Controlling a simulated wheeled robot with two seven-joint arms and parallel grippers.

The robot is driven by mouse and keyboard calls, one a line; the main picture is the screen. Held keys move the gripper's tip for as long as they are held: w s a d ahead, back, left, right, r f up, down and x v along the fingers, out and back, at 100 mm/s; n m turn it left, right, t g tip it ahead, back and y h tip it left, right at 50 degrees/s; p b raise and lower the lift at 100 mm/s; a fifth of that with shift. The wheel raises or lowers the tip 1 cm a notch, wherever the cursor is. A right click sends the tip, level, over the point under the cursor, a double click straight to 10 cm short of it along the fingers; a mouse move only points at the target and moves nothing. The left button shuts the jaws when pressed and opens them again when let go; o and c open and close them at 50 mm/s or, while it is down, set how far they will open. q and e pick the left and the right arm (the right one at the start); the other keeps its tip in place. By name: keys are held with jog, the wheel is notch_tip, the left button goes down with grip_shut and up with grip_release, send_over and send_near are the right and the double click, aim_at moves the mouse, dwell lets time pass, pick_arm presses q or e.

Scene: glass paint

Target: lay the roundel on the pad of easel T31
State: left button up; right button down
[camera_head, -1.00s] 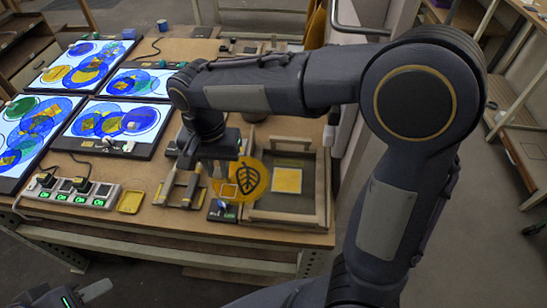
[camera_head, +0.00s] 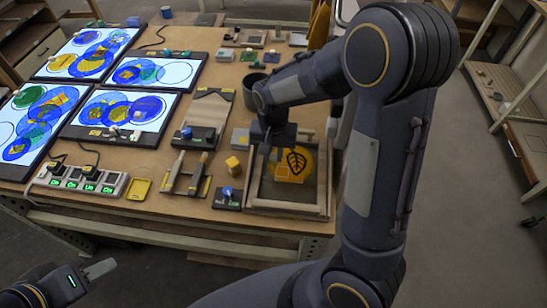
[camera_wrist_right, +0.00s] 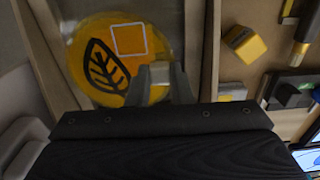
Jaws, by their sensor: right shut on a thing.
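The roundel, a translucent amber disc with a black leaf and a pale square outline (camera_head: 298,163), is in my right gripper (camera_head: 277,158). It also shows in the right wrist view (camera_wrist_right: 107,62), where the fingers (camera_wrist_right: 160,82) are shut at its edge. The disc is over the inside of a wooden-framed easel tray (camera_head: 288,209) at the table's right front. It covers the yellow pad there, and I cannot tell whether it touches the pad. No T31 label is legible. My left gripper (camera_head: 98,271) is at the lower left, off the table; its opening is unclear.
A yellow block (camera_head: 234,166) and a dark block with a blue knob (camera_head: 228,195) stand just left of the tray. Wooden-handled tools (camera_head: 187,172), a small yellow dish (camera_head: 138,188) and a power strip (camera_head: 85,180) lie further left. Lit panels (camera_head: 120,112) fill the left.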

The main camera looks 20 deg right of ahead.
jog(key=shift+f, duration=1.5)
jog(key=shift+f, duration=0.2)
jog(key=c, duration=1.3)
grip_release()
jog(key=shift+r, duration=0.15)
